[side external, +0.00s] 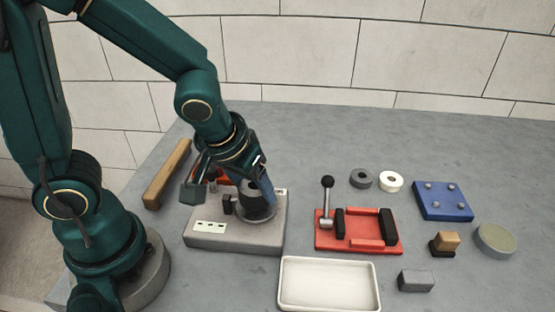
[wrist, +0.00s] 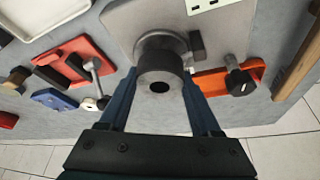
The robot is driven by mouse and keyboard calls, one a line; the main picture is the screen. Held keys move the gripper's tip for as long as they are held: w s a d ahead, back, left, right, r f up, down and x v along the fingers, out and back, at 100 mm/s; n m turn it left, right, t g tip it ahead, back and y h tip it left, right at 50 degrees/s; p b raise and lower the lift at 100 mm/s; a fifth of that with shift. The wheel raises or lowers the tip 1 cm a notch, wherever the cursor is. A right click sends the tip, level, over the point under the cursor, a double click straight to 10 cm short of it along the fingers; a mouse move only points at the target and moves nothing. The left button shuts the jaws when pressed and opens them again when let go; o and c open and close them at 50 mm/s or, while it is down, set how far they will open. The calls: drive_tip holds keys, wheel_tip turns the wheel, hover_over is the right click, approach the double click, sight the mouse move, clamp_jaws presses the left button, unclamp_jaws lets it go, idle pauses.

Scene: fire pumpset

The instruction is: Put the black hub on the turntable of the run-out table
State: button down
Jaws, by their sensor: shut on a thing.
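The black hub (wrist: 160,66), a dark round piece with a central hole, is between the two blue fingers of my gripper (wrist: 160,78), which is shut on it. In the side view my gripper (side external: 262,197) points down over the run-out table (side external: 235,238), a pale grey block. The hub (side external: 256,211) is partly hidden by a finger there. The turntable (wrist: 152,38), a grey disc, shows just beyond the hub in the wrist view and is mostly covered by it. The hub is over the turntable; I cannot tell whether it touches. A small black block (wrist: 197,45) stands close beside the hub.
A red fixture with an upright lever (side external: 358,231) stands right of the run-out table. A white tray (side external: 329,284) lies in front. An orange-red piece with a black knob (wrist: 230,80) is close behind the table. A wooden bar (side external: 167,174) lies at the left.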

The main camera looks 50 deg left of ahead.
drive_tip(key=shift+f, duration=0.7)
drive_tip(key=shift+f, duration=0.1)
drive_tip(key=shift+c, duration=0.5)
unclamp_jaws()
